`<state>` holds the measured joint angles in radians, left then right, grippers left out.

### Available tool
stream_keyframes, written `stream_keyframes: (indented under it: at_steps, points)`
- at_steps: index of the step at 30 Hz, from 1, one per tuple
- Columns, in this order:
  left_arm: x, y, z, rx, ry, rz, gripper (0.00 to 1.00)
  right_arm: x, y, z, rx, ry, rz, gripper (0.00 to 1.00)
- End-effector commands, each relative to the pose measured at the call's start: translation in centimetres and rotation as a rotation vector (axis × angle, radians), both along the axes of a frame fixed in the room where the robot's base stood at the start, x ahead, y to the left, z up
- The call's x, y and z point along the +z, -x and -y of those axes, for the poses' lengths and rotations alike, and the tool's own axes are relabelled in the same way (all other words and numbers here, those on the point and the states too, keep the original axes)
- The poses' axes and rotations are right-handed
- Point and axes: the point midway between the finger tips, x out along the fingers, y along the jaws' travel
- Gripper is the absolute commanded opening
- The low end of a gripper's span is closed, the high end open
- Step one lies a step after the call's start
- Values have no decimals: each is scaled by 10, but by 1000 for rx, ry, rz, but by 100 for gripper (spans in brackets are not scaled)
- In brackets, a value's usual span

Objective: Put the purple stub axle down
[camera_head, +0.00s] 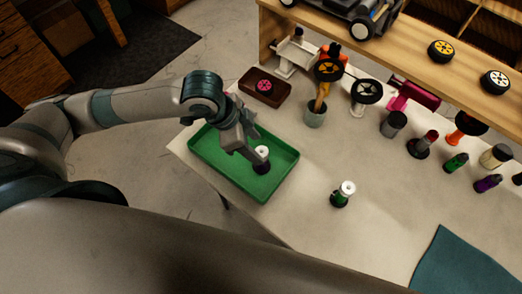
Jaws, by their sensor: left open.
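The purple stub axle (262,164), with a pale round top and a dark purplish base, stands upright in the green tray (284,181). My left gripper (254,154) reaches down over the tray from the upper left, with its fingertips right at the stub axle. Its jaws are open; whether a finger still touches the part is too small to tell. A similar part with a green base (342,194) stands on the table right of the tray. My right gripper is not in view.
A dark red box (265,87) stands behind the tray, and a grey-green cup (315,115) holds tools. Several small coloured parts stand at the right. A wooden shelf (440,88) runs along the back. A teal mat (462,268) lies at front right. The table between tray and mat is mostly clear.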

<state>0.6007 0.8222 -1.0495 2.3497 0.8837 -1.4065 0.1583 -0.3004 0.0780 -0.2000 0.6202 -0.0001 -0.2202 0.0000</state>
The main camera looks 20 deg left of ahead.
Motion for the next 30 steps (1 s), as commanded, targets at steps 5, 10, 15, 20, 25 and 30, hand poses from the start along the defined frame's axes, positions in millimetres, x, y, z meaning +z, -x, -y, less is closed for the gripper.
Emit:
stream_keyframes:
  at_steps: [5, 10, 15, 20, 25, 30]
  points:
    - [22, 3, -8, 0, 0, 1, 50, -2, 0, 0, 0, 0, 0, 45]
    - [30, 5, -11, 0, 0, 1, 50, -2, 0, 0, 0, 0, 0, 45]
    - [31, 6, -11, 0, 0, 0, 50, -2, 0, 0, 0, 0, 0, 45]
    - [31, 6, -11, 0, 0, 0, 50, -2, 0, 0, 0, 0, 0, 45]
    - [31, 6, -11, 0, 0, 0, 50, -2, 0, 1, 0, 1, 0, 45]
    - [31, 6, -11, 0, 0, 0, 50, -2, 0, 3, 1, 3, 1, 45]
